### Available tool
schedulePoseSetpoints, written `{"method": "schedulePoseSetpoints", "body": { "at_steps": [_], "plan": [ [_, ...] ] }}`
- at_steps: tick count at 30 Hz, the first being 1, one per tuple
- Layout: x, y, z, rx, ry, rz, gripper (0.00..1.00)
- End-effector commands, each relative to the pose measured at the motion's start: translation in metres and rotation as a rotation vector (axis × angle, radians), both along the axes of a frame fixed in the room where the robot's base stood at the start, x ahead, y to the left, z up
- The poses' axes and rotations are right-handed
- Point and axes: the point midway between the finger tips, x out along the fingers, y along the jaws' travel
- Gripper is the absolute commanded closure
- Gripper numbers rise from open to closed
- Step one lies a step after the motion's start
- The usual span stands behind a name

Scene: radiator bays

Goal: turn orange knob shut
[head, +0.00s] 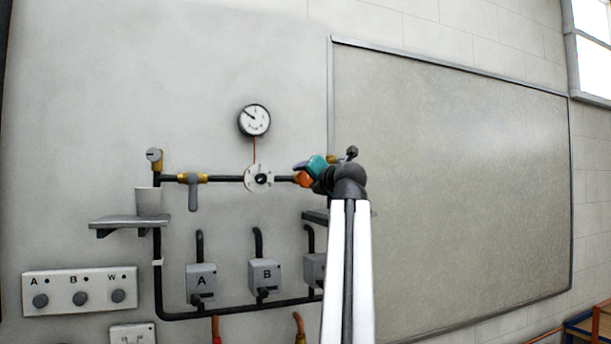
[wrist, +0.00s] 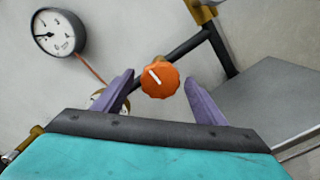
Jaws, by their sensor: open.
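The orange knob (wrist: 161,80) has a scalloped rim and a white pointer line. In the wrist view it sits between the two finger tips of my gripper (wrist: 160,92), with a gap on each side. The white line runs towards the upper left. My gripper is open and faces the knob; I cannot tell how far the fingers reach past it. In the head view the knob (head: 303,178) shows at the end of my gripper (head: 312,172), partly hidden by it.
A dark pipe (head: 223,179) runs along the wall with a grey lever (head: 194,197) and a round flange (head: 259,179). A gauge (head: 254,120) hangs above. In the wrist view a grey shelf (wrist: 262,105) lies close to the right finger. Valve boxes A (head: 201,281) and B (head: 264,275) are below.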

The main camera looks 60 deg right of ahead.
Motion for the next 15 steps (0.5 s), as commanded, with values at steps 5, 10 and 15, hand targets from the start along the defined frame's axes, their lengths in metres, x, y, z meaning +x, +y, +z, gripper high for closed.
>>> {"method": "schedulePoseSetpoints", "body": {
  "at_steps": [5, 10, 15],
  "plan": [
    [0.013, -0.010, 0.001, 0.000, 0.001, 0.001, 0.35],
    [0.018, -0.012, 0.000, 0.000, 0.000, 0.001, 0.35],
    [0.018, -0.012, 0.000, 0.000, 0.000, 0.001, 0.35]
  ]
}}
